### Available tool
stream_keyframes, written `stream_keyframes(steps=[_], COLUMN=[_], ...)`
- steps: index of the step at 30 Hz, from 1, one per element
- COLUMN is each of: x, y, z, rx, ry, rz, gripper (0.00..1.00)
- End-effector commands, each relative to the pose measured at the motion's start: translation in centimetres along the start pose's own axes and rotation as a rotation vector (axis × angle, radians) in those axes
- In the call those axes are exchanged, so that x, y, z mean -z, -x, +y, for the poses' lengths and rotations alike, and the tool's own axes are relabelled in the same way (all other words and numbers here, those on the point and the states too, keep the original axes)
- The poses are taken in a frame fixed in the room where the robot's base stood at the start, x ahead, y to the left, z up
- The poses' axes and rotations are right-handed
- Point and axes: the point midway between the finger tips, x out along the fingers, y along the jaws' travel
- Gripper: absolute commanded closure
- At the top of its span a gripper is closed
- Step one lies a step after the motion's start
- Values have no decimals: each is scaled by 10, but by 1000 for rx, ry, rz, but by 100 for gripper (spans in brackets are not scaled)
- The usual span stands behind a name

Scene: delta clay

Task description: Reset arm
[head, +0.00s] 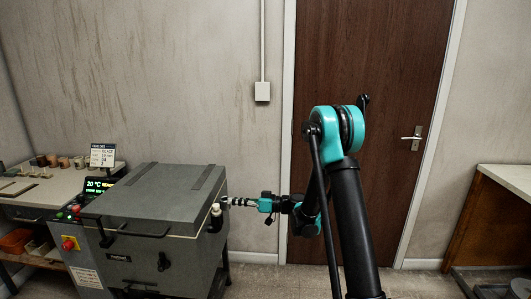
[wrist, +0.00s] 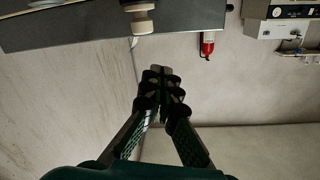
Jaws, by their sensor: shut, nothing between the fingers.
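My gripper (head: 226,201) is stretched out to the left beside the right side of the grey kiln (head: 150,200). In the wrist view my gripper (wrist: 160,78) has its dark fingers together and holds nothing. A cream knob-like piece (head: 216,211) is at the kiln's right side, very close to my fingertips in the head view. In the wrist view a cream piece (wrist: 138,20) shows at the top, apart from the fingers. I cannot tell from the head view whether the gripper touches the kiln. The kiln's lid is down.
A control panel (head: 99,185) reads 20 °C. A workbench (head: 35,193) with small pots stands at the left. A brown door (head: 385,70) is behind my arm, and a table (head: 510,178) is at the right. A red extinguisher (wrist: 207,45) shows in the wrist view.

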Motion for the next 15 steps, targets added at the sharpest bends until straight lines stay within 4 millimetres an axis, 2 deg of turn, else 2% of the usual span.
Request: stream_keyframes(steps=[8, 15], x=[-14, -41], y=[52, 115], z=[-39, -75], rx=[-193, -413], ry=[-177, -325], rz=[-271, -463], gripper=[100, 100])
